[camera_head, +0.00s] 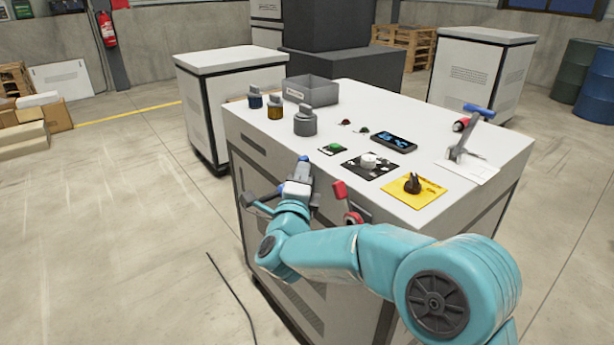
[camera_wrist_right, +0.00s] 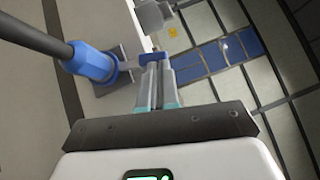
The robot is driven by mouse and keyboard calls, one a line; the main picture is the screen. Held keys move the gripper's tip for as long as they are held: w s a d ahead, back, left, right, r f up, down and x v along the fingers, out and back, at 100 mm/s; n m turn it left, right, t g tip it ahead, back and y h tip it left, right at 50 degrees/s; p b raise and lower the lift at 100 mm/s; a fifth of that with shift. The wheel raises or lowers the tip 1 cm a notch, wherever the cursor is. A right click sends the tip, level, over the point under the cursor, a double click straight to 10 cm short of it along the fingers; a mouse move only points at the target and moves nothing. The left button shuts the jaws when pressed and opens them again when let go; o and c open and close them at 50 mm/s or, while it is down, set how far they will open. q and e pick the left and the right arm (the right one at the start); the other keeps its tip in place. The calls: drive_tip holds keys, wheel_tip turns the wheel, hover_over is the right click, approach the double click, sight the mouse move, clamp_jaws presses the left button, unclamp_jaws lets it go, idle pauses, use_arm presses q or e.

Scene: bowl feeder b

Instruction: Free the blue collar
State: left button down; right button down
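The blue collar (camera_wrist_right: 92,62) sits around the end of a dark rod (camera_wrist_right: 35,38) in the right wrist view. It is beside a dark square plate on the cart's side. A small blue bracket-like piece (camera_wrist_right: 152,57) shows at my right fingertips. My right gripper (camera_wrist_right: 156,70) has its fingers close together, to the right of the collar and apart from it. I cannot tell whether the fingers hold the bracket-like piece. In the head view my right gripper (camera_head: 303,163) is at the cart's front edge and largely hides the collar area. My left gripper is out of view.
The white cart (camera_head: 330,110) carries jars, a grey bin (camera_head: 310,90), small mats with parts, a dark device (camera_head: 393,142) and a blue-handled stand (camera_head: 468,130). A red-ended lever (camera_head: 345,203) is right of my right gripper.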

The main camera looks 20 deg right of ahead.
drive_tip(key=w+r+n+g+p, duration=0.1)
drive_tip(key=p, duration=0.4)
drive_tip(key=w+a+n+g+y+p, duration=0.1)
drive_tip(key=w+n+g+p, duration=0.1)
drive_tip(key=p, duration=0.3)
drive_tip(key=w+r+n+g+p, duration=0.1)
drive_tip(key=w+n+g+p, duration=0.1)
drive_tip(key=p, duration=0.4)
drive_tip(key=shift+a+r+y, duration=0.3)
drive_tip(key=shift+a+y, duration=0.1)
drive_tip(key=shift+w+a+f+p, duration=0.2)
drive_tip(key=shift+w+f+p, duration=0.15)
drive_tip(key=shift+w+p, duration=0.3)
drive_tip(key=shift+d, duration=0.1)
